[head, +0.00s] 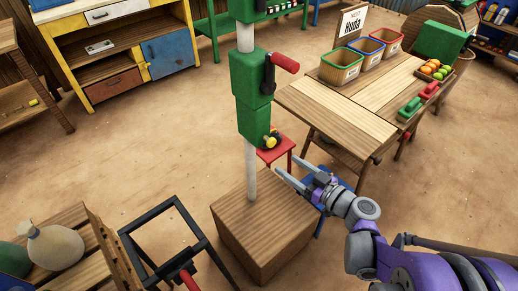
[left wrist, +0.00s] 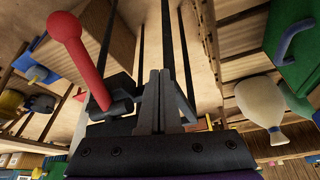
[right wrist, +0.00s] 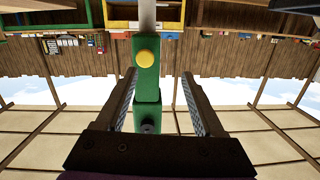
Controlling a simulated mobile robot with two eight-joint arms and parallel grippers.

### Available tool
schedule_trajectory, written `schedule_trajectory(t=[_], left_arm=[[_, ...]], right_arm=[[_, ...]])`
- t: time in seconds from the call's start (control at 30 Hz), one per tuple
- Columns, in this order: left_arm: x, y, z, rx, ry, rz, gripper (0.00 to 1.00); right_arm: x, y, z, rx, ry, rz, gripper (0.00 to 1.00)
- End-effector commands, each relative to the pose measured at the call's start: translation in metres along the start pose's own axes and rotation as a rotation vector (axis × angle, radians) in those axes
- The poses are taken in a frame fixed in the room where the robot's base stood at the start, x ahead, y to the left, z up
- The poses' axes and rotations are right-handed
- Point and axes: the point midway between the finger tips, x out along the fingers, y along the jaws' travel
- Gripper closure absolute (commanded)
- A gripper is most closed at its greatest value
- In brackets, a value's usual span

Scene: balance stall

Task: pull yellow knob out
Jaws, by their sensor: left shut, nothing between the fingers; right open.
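The yellow knob (head: 270,141) sticks out of the lower green box (head: 252,124) on a white pole. In the right wrist view the round yellow knob (right wrist: 145,57) faces me on the green box (right wrist: 146,83), between the finger lines and left of their middle. My right gripper (head: 292,170) is open and empty, below and to the right of the knob in the head view, apart from it. My left gripper (left wrist: 162,75) is shut on nothing and shows only in the left wrist view, beside a red-ended lever (left wrist: 72,45).
The pole (head: 250,170) stands on a wooden block (head: 262,235). A red-handled crank (head: 285,62) juts from the upper green box. A wooden table (head: 340,115) with baskets stands right, a red stool (head: 277,153) behind the pole. A black frame (head: 165,240) stands front left.

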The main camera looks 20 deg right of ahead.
Motion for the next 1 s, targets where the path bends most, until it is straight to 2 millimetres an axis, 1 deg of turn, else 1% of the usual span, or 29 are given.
schedule_trajectory(t=[0.03,0.1,0.17,0.27,0.37,0.6,0.7,0.83,1.0], left_arm=[[0.009,0.000,0.003,0.000,-0.003,0.000,1.00],[0.013,0.000,0.004,0.000,-0.005,0.000,1.00],[0.014,0.000,0.004,0.000,-0.005,0.000,1.00],[0.014,0.000,0.004,0.000,-0.005,0.000,1.00],[0.014,0.000,0.005,0.000,-0.005,0.000,1.00],[0.019,0.000,0.006,0.000,-0.007,0.000,1.00],[0.021,0.000,0.007,0.000,-0.008,0.000,1.00],[0.023,0.000,0.007,0.000,-0.008,0.000,1.00],[0.023,0.000,0.008,0.000,-0.009,0.000,1.00]], right_arm=[[-0.002,0.013,0.006,-0.021,0.038,0.025,0.30],[-0.004,0.022,0.004,-0.044,0.076,0.045,0.30],[-0.005,0.026,0.002,-0.055,0.095,0.055,0.30],[0.002,0.027,0.000,-0.060,0.104,0.058,0.30],[0.016,0.027,-0.002,-0.059,0.103,0.054,0.30],[0.062,0.029,-0.006,-0.058,0.102,0.053,0.30],[0.079,0.029,-0.008,-0.059,0.101,0.053,0.30],[0.093,0.031,-0.010,-0.059,0.101,0.054,0.30],[0.101,0.032,-0.011,-0.059,0.100,0.057,0.30]])
